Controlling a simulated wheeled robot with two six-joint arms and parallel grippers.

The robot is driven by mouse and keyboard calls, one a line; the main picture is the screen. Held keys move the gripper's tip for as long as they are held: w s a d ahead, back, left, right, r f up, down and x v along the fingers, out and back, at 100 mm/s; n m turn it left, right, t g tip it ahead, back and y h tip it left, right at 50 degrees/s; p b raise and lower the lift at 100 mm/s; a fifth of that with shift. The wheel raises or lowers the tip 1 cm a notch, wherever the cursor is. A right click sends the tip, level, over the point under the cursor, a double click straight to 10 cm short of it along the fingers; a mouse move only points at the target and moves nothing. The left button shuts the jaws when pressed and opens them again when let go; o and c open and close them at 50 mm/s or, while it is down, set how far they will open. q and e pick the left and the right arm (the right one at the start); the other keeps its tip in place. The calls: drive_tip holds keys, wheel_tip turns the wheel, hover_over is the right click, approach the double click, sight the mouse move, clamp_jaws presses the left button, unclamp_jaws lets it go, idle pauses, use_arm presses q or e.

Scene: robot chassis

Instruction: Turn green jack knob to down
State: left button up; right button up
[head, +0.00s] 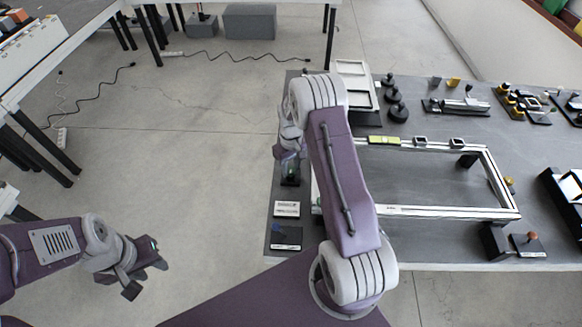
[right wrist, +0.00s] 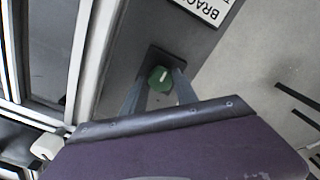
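The green jack knob (right wrist: 160,79) shows in the right wrist view, on a dark base, with a white mark on its top. My right gripper (right wrist: 161,84) is open, with one finger on each side of the knob; I see no clear contact. In the head view the right gripper (head: 290,164) is at the table's left edge, above a dark base with a bit of green (head: 291,171), and the arm partly hides it. My left gripper (head: 146,274) is open and empty over the floor at the lower left, far from the knob.
A metal frame (head: 450,212) stands on the grey table to the right of my right arm. Labelled plates (head: 286,209) lie nearer along the left edge. Black knobs (head: 398,112) and a white tray stand farther back. The floor left of the table is mostly clear.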

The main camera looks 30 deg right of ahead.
sight(290, 170)
drive_tip(key=shift+o, duration=1.4)
wheel_tip(290, 170, up, 9)
drive_tip(key=shift+r, duration=0.1)
drive_tip(key=shift+a, duration=0.1)
